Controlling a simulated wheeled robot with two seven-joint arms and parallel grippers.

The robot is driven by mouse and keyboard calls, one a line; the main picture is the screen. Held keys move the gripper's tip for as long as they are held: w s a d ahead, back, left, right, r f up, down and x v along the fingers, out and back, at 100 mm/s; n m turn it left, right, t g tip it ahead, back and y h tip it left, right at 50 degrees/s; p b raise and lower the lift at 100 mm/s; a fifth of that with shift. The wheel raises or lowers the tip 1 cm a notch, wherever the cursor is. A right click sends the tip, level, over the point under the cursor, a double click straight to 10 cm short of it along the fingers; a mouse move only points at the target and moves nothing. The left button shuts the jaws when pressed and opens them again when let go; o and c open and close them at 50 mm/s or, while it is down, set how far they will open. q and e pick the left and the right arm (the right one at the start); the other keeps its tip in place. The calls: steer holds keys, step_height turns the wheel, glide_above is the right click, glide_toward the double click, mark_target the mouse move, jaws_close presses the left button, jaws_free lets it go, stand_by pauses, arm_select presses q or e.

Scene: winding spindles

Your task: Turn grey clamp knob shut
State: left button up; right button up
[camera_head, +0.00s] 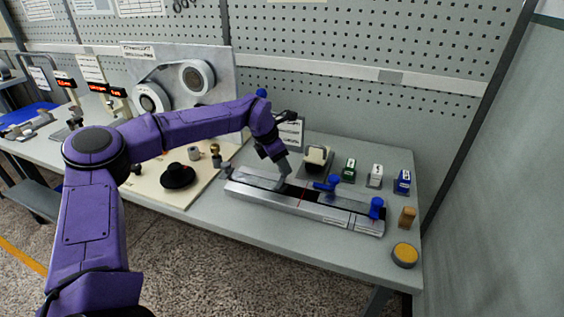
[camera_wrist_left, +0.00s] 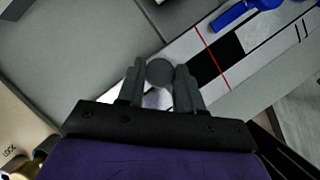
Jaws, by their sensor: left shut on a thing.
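The grey clamp knob (camera_wrist_left: 160,73) is a round grey disc between my left gripper's fingers in the left wrist view. My left gripper (camera_wrist_left: 160,88) is shut on it, with a finger on each side. In the head view my left gripper (camera_head: 283,180) reaches down to the left part of a long metal clamp fixture (camera_head: 262,197), and hides the knob there. A blue knob (camera_head: 328,183) sits near the middle of the fixture and another blue knob (camera_head: 377,206) at its right end. A red line crosses the fixture. My right gripper is not in view.
Behind the fixture stand a tape dispenser (camera_head: 317,160) and small green (camera_head: 349,170), grey (camera_head: 375,176) and blue (camera_head: 403,182) blocks. A wooden peg (camera_head: 407,217) and a yellow-topped round pad (camera_head: 405,254) are at the right. A beige board (camera_head: 205,187) lies left.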

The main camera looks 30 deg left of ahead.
arm_select(q)
steer(key=o, duration=1)
steer(key=shift+r, duration=0.1)
steer(key=b+v, duration=0.1)
steer(key=v, duration=0.9)
steer(key=shift+s+a+r, duration=0.1)
steer(key=shift+a+r, duration=0.05)
steer(key=shift+r, duration=0.05)
